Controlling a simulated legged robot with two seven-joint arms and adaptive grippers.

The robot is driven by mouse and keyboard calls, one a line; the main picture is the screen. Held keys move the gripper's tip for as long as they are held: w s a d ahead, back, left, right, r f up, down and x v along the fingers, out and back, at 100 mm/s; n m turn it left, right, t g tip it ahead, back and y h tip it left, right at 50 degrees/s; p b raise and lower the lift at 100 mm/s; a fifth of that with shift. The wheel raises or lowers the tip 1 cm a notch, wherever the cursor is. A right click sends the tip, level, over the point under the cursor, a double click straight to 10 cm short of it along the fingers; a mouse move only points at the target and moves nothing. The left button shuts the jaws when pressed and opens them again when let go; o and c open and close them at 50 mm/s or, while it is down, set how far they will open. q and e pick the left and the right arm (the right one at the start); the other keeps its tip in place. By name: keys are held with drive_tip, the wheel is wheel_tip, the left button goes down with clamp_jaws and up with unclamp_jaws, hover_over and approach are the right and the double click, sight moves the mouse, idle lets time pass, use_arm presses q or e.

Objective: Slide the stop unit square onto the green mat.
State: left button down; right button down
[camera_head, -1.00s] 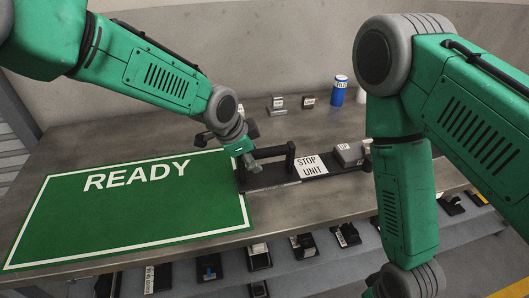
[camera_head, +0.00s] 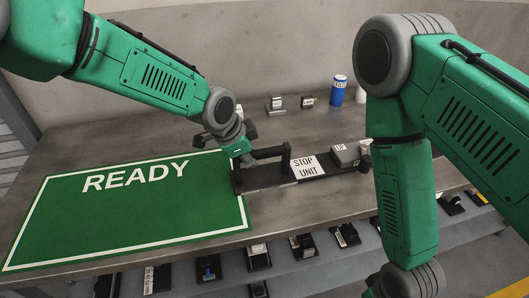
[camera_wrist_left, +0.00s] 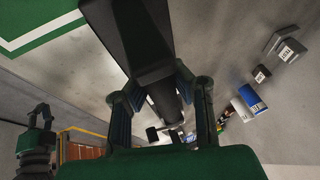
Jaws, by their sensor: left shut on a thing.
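The stop unit (camera_head: 308,168) is a long dark bar with a white label reading STOP UNIT, a black handle at its left part and a grey block at its right end. It lies on the grey table, its left end at the right edge of the green mat (camera_head: 120,215), which reads READY. My left gripper (camera_head: 244,160) is shut on the stop unit's handle. In the left wrist view the fingers (camera_wrist_left: 165,95) straddle a dark bar, and a mat corner shows at top left. My right arm hangs at the right; its gripper is out of frame.
A blue can (camera_head: 338,91) and small labelled blocks (camera_head: 276,104) stand at the back of the table. Several dark parts (camera_head: 258,258) lie on a lower shelf along the front edge. The mat's surface is bare.

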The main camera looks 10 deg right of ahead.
use_arm(q)
drive_tip(key=shift+a+r+p, duration=0.15)
drive_tip(key=shift+a+p, duration=0.2)
drive_tip(key=shift+a, duration=0.5)
drive_tip(key=a+p, duration=0.1)
drive_tip(key=a, duration=0.4)
drive_tip(key=shift+a+p, duration=0.2)
drive_tip(key=shift+p, duration=0.15)
drive_tip(key=a+p, duration=0.3)
drive_tip(key=a, duration=0.7)
drive_tip(key=shift+s, duration=0.1)
drive_tip(key=a+p, duration=0.2)
drive_tip(key=a, duration=0.5)
drive_tip(key=shift+s+a, duration=0.1)
drive_tip(key=shift+a, duration=0.1)
drive_tip(key=shift+a+f, duration=0.25)
drive_tip(key=shift+a, duration=0.45)
drive_tip(key=c, duration=1.4)
unclamp_jaws()
drive_tip(key=shift+o, duration=0.2)
